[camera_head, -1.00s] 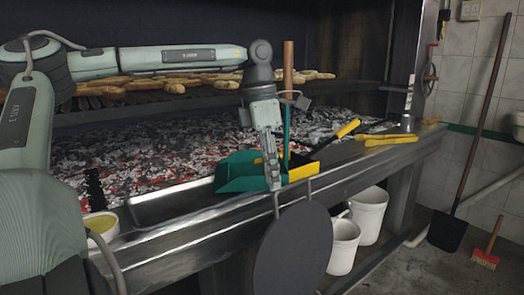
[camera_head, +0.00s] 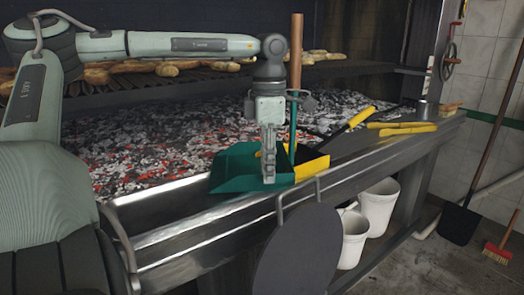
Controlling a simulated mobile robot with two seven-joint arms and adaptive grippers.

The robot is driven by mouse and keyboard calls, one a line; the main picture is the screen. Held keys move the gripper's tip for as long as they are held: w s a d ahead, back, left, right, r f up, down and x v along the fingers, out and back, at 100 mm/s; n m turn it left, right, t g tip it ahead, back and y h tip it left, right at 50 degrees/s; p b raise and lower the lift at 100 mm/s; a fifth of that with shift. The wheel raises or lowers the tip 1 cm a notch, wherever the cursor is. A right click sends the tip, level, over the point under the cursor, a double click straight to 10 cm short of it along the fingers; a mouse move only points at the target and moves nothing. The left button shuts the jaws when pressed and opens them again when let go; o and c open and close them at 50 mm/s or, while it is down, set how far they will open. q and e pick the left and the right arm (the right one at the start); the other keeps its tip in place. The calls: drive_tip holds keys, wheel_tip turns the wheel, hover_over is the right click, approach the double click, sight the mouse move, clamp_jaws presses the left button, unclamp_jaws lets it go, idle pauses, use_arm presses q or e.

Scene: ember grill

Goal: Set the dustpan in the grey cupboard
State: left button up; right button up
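The teal dustpan (camera_head: 229,172) sits on the metal front ledge of the grill, its pan facing left. An upright handle, teal below and wooden on top (camera_head: 296,60), rises at its right side. My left gripper (camera_head: 269,178) points straight down in front of the pan and overlaps it in the picture. Its fingers show edge-on, so their gap is hidden, and I cannot tell whether they touch the pan. My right gripper is not in view. I cannot make out a grey cupboard in this view.
A yellow and black tool (camera_head: 311,167) lies right against the dustpan, with yellow-handled tools (camera_head: 403,128) farther right. A dark round plate (camera_head: 297,252) hangs at the ledge's front. White buckets (camera_head: 378,208) stand below. Hot embers (camera_head: 150,150) lie behind. The floor at right is partly free.

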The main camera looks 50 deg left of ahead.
use_arm(q)
drive_tip(key=shift+f, duration=1.35)
clamp_jaws()
drive_tip(key=shift+r, duration=0.1)
